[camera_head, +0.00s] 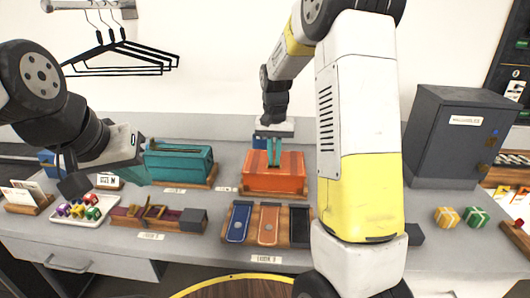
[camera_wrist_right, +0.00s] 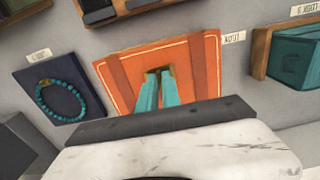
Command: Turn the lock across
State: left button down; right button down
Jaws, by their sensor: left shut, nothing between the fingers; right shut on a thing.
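An orange case (camera_head: 275,184) with a wooden edge stands on the counter, and it also shows in the right wrist view (camera_wrist_right: 196,72). A small brass lock (camera_wrist_right: 158,70) sits on the case, partly hidden by my fingers. My right gripper (camera_head: 274,163) reaches down to the case, and its teal fingers (camera_wrist_right: 160,76) are shut on the brass lock. The lock's exact angle is hard to tell. My left gripper (camera_head: 138,178) is shut and empty, at the left in front of the teal case (camera_head: 180,164).
A tray of small blocks (camera_head: 62,212), a board with straps (camera_head: 265,240) and a maroon strap stand (camera_head: 160,216) lie at the front. A dark grey cabinet (camera_head: 450,145) stands at the right. A turquoise bracelet (camera_wrist_right: 60,100) on a dark pad lies beside the orange case.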

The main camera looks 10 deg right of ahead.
aim_at(274, 161)
jog(key=c, duration=1.5)
grip_release()
jog(key=shift+c, duration=0.2)
jog(key=shift+r, duration=3.95)
jog(key=s+a+r+n+t+y, duration=0.1)
jog(key=s+r+n+t, duration=0.1)
jog(key=s, duration=1)
jog(key=s+a+r+n+t+y, duration=0.1)
jog(key=s+r+t, duration=0.3)
jog(key=s, duration=0.8)
jog(key=shift+s+r+n, duration=0.15)
jog(key=shift+n, duration=0.35)
